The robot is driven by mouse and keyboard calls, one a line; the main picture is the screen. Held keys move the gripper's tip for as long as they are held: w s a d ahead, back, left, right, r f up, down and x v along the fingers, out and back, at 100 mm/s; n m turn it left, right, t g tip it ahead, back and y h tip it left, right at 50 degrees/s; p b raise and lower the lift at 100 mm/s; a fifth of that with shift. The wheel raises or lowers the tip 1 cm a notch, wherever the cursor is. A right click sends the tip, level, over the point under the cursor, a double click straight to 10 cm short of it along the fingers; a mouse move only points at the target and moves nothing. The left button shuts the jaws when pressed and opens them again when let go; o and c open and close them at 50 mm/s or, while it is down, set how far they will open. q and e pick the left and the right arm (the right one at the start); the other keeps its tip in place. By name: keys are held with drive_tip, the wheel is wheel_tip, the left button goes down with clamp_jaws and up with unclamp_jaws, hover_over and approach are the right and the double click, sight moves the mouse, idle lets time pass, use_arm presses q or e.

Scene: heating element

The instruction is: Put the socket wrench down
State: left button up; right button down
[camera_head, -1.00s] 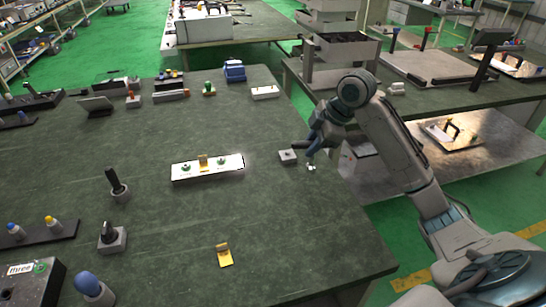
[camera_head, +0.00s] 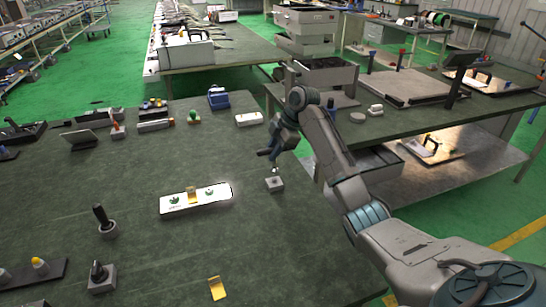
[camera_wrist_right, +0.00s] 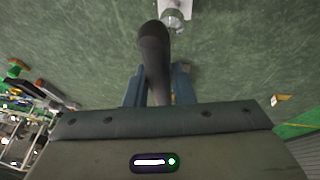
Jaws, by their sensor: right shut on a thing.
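My right gripper (camera_head: 276,146) is shut on the socket wrench (camera_head: 265,152) near the right edge of the green table. The wrench's dark handle (camera_wrist_right: 153,55) shows between the blue fingers in the right wrist view. Its shiny lower end points down at a small grey block (camera_head: 275,185), whose pale top also shows in the right wrist view (camera_wrist_right: 175,5). The lower end is over or touching the block; I cannot tell whether it is seated. My left gripper is not in view.
A white plate (camera_head: 222,198) with green-marked fittings and a yellow piece lies left of the block. A loose yellow piece (camera_head: 216,288) lies nearer. Dark-handled tools stand in blocks (camera_head: 107,230) at left. Table surface around the grey block is clear.

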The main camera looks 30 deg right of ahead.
sight(273, 170)
drive_tip(key=shift+w+f, duration=0.1)
drive_tip(key=shift+f, duration=0.05)
wheel_tip(273, 170, down, 3)
drive_tip(key=shift+r+p, duration=0.1)
drive_tip(key=shift+p, duration=0.6)
drive_tip(key=shift+f, duration=0.2)
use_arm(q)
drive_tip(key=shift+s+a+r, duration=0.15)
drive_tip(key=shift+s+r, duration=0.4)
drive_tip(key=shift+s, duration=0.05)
use_arm(e)
drive_tip(key=shift+f, duration=0.1)
drive_tip(key=c, duration=1.2)
unclamp_jaws()
drive_tip(key=shift+c, duration=0.2)
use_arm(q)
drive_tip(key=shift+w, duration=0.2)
